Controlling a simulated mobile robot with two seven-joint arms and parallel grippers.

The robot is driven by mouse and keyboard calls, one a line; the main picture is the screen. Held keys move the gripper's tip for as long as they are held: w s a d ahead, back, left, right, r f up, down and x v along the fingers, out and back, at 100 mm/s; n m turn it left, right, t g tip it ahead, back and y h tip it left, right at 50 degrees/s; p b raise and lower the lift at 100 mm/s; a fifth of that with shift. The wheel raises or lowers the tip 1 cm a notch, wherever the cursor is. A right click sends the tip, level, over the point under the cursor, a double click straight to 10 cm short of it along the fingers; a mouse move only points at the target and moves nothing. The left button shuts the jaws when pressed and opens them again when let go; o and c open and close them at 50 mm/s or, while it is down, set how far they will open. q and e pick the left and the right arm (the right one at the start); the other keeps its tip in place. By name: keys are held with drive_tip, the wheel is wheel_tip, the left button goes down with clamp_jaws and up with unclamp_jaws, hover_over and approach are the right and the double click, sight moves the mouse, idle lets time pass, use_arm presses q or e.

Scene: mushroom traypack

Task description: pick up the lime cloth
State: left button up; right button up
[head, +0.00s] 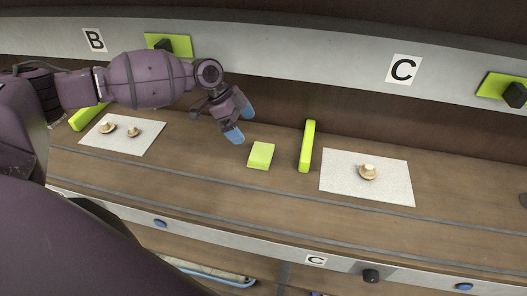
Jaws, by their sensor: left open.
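The lime cloth (261,155) is a small folded lime-green block lying flat on the wooden counter, just left of an upright lime bar. My left gripper (241,122) has blue fingertips. It hangs above the counter, up and to the left of the cloth, open and apart from it, with nothing between its fingers. My right gripper is out of the picture.
A lime bar (307,146) stands close to the cloth's right. A white mat (340,186) with a mushroom (368,172) lies further right; another white mat (95,140) with two mushrooms lies left. A grey ledge (300,55) with letter signs runs behind.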

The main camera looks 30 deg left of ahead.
sight(260, 152)
use_arm(q)
drive_tip(key=x, duration=0.4)
drive_tip(key=shift+d+f, duration=0.2)
drive_tip(key=shift+a+x, duration=0.1)
drive_tip(key=shift+x, duration=1.4)
drive_tip(key=shift+a+x, duration=0.15)
drive_tip(key=shift+x, duration=1.3)
drive_tip(key=shift+s+f, duration=0.1)
drive_tip(key=shift+f, duration=0.05)
drive_tip(key=c, duration=0.6)
drive_tip(key=shift+o, duration=0.2)
wheel_tip(260, 152, up, 10)
